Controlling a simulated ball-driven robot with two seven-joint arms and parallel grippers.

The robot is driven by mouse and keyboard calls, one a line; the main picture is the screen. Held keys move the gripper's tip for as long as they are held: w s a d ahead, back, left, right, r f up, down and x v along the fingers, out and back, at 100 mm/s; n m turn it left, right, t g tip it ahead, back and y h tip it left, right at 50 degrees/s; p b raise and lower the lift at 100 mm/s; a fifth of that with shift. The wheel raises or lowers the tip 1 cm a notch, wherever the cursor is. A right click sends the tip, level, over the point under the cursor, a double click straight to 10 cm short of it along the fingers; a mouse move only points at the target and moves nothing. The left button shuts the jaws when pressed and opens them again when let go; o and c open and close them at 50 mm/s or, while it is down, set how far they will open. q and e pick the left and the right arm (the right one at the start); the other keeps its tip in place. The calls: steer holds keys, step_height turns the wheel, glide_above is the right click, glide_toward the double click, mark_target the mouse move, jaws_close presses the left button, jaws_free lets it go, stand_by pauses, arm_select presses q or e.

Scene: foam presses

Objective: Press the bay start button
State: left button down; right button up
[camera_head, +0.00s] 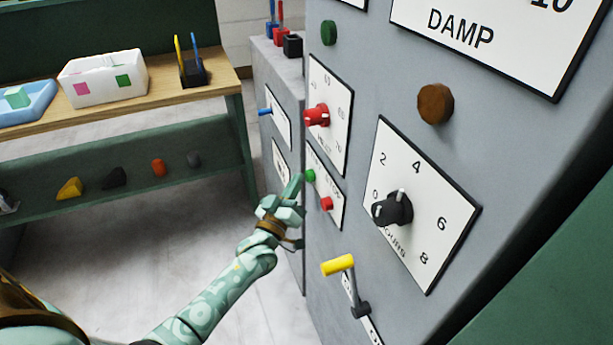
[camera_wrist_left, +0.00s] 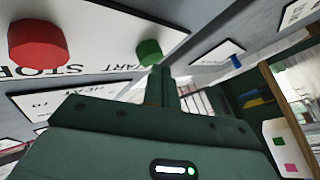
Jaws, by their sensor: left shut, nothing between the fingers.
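The green start button (camera_head: 310,176) sits on a small white plate on the grey press front, above and left of the red stop button (camera_head: 326,204). In the left wrist view the green button (camera_wrist_left: 149,52) shows by the word START, and the red button (camera_wrist_left: 38,42) by STOP. My left gripper (camera_head: 296,183) is shut and empty, its fingertips right beside the green button. In the left wrist view the fingertips (camera_wrist_left: 162,80) overlap the button's lower edge; I cannot tell whether they touch it. My right gripper is not in view.
A red knob (camera_head: 317,115) is above the button plate. A yellow-handled lever (camera_head: 338,264) sticks out below. A black dial (camera_head: 392,208) is to the right. A wooden-topped bench (camera_head: 150,100) with a white bin (camera_head: 103,80) stands left, with open floor before it.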

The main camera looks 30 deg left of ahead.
arm_select(q)
steer(key=shift+w+d, duration=0.35)
steer(key=shift+w, duration=0.1)
stand_by(0.6)
steer(key=shift+s, duration=0.1)
steer(key=shift+s+a+p, duration=0.3)
steer(key=shift+s+a, duration=0.3)
steer(key=shift+s, duration=0.05)
steer(key=s+a+p, duration=0.1)
steer(key=s+a, duration=0.2)
steer(key=shift+s+a+p, duration=0.15)
steer(key=shift+s+p, duration=0.25)
stand_by(0.3)
stand_by(0.7)
